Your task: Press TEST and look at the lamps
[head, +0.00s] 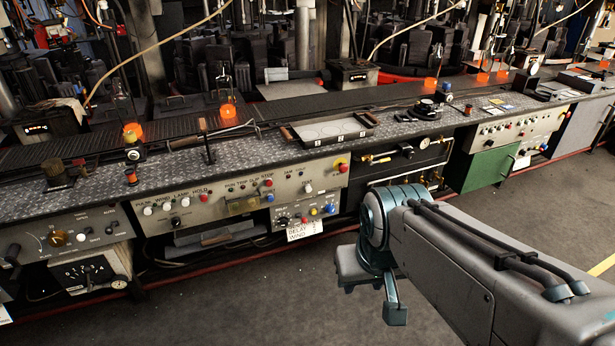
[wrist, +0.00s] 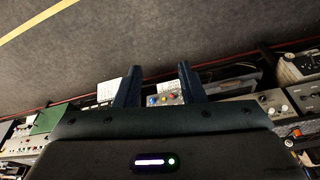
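A beige control panel (head: 237,190) on the bench front carries white, red and blue buttons, small indicators and an amber window. Its small labels are mostly too blurred to read, so I cannot tell for certain which button is TEST. A white button (head: 308,188) with a blurred label sits at its right part. A lower box (head: 303,215) has a dial and red, yellow and blue buttons; it also shows between my fingers in the wrist view (wrist: 165,99). My gripper (head: 370,290) is in front of the bench, apart from the panels. Its fingers (wrist: 158,84) are spread and empty.
Orange glowing beacons (head: 228,110) stand along the bench top (head: 236,138). A tray (head: 327,130) lies there. A paper sign (head: 305,229) hangs below the panel. A green door (head: 489,168) and another button panel (head: 518,125) are at the right. The floor (head: 540,215) in front is clear.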

